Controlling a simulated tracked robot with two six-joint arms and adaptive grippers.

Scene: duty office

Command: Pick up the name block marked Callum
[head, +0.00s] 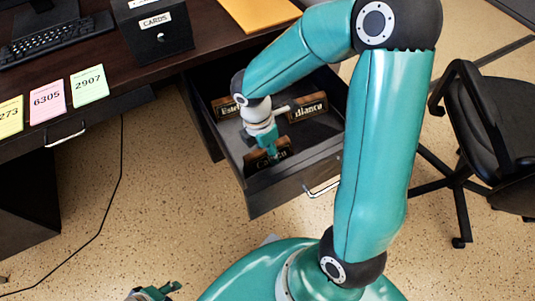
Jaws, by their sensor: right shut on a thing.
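My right gripper (270,152) reaches down into the open drawer (288,189). It is shut on a dark wooden name block (284,153) near the drawer's front. The gripper covers part of its lettering, which looks like Callum. I cannot tell whether the block is clear of the drawer floor. A block reading Bianca (308,108) lies to the right behind it. Another block (228,107), its name partly hidden and starting with Este, lies at the back left. Part of my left gripper (160,291) shows at the bottom edge, and its jaws are unclear.
The dark desk (150,72) holds a keyboard (50,40), a black box labelled CARDS (152,28) and an orange envelope (258,12). Numbered sticky notes (48,101) are along its front edge. A black office chair (490,130) stands at the right. Speckled floor is clear at the lower left.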

